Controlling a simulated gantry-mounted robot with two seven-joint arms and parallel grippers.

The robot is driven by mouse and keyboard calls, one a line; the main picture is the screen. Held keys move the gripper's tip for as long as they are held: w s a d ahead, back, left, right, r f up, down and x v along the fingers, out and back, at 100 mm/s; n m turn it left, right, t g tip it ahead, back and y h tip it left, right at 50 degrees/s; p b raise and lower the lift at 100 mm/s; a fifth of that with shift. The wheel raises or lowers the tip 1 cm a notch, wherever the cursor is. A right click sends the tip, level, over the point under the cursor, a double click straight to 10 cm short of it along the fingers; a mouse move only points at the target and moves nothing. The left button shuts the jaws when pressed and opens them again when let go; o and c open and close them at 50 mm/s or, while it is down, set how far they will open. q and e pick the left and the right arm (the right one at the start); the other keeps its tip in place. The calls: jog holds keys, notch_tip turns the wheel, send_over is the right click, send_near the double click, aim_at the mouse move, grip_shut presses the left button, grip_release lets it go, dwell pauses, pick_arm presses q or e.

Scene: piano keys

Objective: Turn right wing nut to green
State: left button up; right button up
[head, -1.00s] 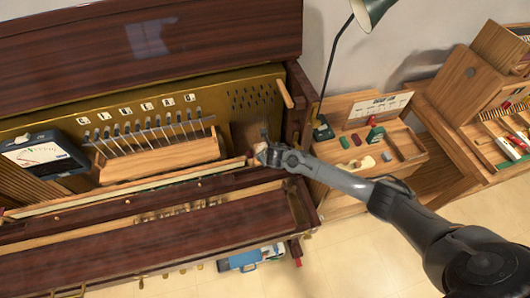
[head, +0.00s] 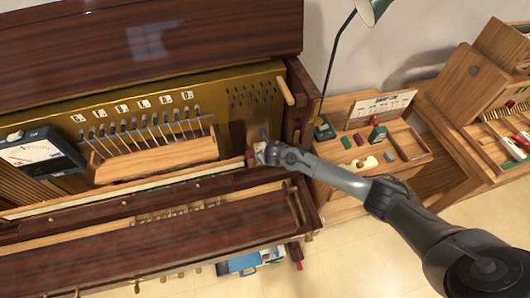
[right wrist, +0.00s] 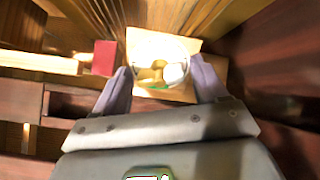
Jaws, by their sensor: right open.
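In the right wrist view a brass-coloured wing nut (right wrist: 152,74) sits on a pale wooden block (right wrist: 136,44), in a bright round patch with a thin green edge at its lower side. A small pale grey piece shows at its right. My right gripper (right wrist: 161,74) is open, with one finger to each side of the nut; I cannot tell whether either finger touches it. In the head view my right gripper (head: 264,152) is at the right end of the piano's inside and hides the nut. My left gripper is not in view.
A red block (right wrist: 104,57) lies left of the wing nut in the right wrist view.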

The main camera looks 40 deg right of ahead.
jog(key=shift+w+f, duration=0.15)
jog(key=shift+f, duration=0.1)
jog(key=shift+s+r+p, duration=0.25)
jog(key=shift+r+p, duration=0.1)
jog(key=shift+r, duration=0.1)
jog(key=shift+s+a+r, duration=0.1)
jog(key=shift+s, duration=0.05)
dwell(0.3)
jog(key=c, duration=0.8)
jog(key=shift+m+p, duration=0.65)
jog(key=shift+m, duration=1.25)
